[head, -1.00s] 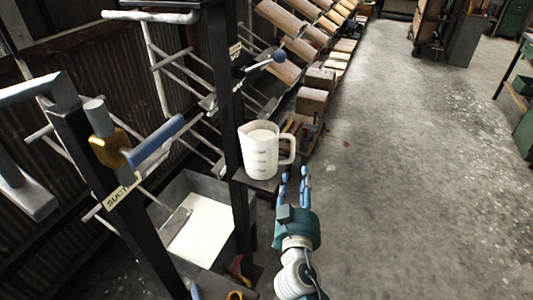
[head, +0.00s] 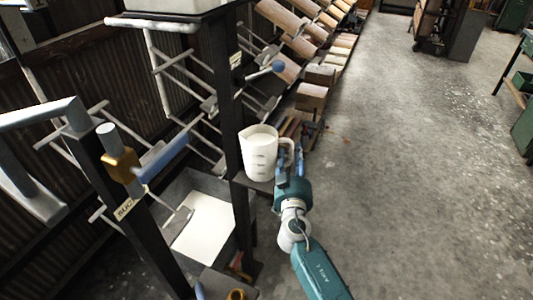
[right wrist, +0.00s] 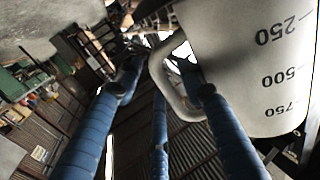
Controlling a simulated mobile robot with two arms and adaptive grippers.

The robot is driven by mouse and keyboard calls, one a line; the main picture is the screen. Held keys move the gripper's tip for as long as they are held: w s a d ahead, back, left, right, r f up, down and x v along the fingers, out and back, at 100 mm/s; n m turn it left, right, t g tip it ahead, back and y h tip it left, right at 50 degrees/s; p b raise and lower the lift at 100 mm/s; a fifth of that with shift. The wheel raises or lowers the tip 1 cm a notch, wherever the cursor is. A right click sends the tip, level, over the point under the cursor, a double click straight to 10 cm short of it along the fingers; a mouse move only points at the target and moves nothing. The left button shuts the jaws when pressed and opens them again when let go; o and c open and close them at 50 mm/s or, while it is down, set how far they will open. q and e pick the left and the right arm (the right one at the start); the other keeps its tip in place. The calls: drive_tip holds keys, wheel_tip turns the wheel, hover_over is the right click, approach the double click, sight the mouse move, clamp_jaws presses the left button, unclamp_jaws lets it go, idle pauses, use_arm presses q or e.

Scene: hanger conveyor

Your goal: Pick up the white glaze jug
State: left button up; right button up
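The white glaze jug (head: 259,154) stands upright on a small dark shelf (head: 257,184) fixed to a black post. Its handle is on the right side. My right gripper (head: 291,163) is at the handle, with its blue fingers pointing away from me. In the right wrist view the jug (right wrist: 255,60) fills the upper right, with 250, 500 and 750 marks upside down. Its handle (right wrist: 163,80) lies between the spread blue fingers, which look open. Whether any finger touches the handle is hard to tell. My left gripper is not in view.
Black posts (head: 229,100) and grey racks stand left of the jug. A lever with a blue handle (head: 163,158) is at the left. A grey bin (head: 205,228) with white contents sits below. Boxes (head: 311,96) lie behind the jug. The floor at the right is open.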

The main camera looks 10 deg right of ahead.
clamp_jaws()
drive_tip(key=shift+w+a+r, duration=0.1)
drive_tip(key=shift+r, duration=0.3)
drive_tip(key=shift+f, duration=0.1)
drive_tip(key=shift+w, duration=0.1)
